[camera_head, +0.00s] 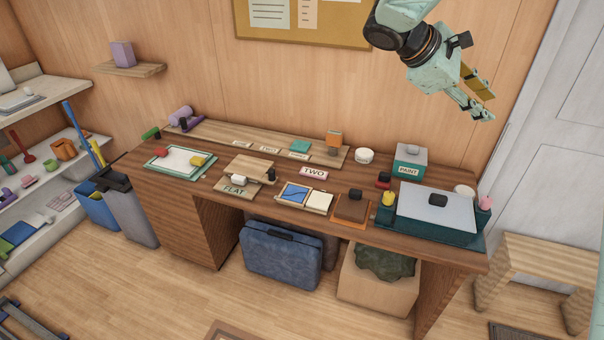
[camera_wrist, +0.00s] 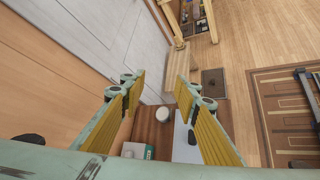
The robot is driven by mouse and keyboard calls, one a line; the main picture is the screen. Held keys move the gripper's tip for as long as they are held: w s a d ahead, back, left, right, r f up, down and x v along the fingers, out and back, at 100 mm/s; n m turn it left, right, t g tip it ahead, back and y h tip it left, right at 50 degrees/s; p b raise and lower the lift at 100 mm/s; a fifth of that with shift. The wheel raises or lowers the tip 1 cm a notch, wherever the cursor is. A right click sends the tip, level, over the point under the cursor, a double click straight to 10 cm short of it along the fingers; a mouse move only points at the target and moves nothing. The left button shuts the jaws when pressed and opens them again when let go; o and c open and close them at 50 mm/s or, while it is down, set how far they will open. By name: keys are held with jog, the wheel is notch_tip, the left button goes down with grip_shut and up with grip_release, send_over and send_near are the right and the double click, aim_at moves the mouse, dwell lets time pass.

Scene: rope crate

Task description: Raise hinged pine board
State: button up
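A small pale wooden board (camera_head: 250,166), which looks like the hinged pine board, lies about flat on the desk, left of its middle. A white piece (camera_head: 239,180) and a black piece (camera_head: 271,175) sit at its edges, beside a label reading FLAT (camera_head: 235,189). Its hinge is too small to make out. My gripper (camera_head: 484,106) is high above the desk's right end, far from the board. In the wrist view my gripper (camera_wrist: 161,88) shows yellow finger pads wide apart with nothing between them. The board is not seen in the wrist view.
The desk (camera_head: 365,177) also holds a PAINT box (camera_head: 410,162), a pink TWO label (camera_head: 313,172), a picture tile (camera_head: 294,193), a brown block (camera_head: 351,208) and a large grey-topped case (camera_head: 436,205). A long pale plank (camera_head: 220,135) runs along the back. The air above the desk is clear.

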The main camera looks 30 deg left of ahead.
jog(key=w+a+f+n+t, duration=0.1)
jog(key=a+f+n+t, duration=0.1)
jog(key=a+f, duration=0.5)
jog(key=a+f+n+t, duration=0.1)
jog(key=a+f+n, duration=0.2)
jog(key=a, duration=0.8)
jog(key=n+t+y, duration=0.8)
jog(key=n, duration=0.5)
send_near(269, 175)
jog(key=shift+s+d+f+b, duration=0.15)
jog(key=shift+s+b, duration=0.2)
jog(key=shift+s, duration=0.75)
jog(key=shift+w, duration=0.2)
jog(key=shift+w+d+b, duration=0.2)
jog(key=shift+w+b, duration=0.95)
jog(key=shift+w, duration=5.6)
grip_shut()
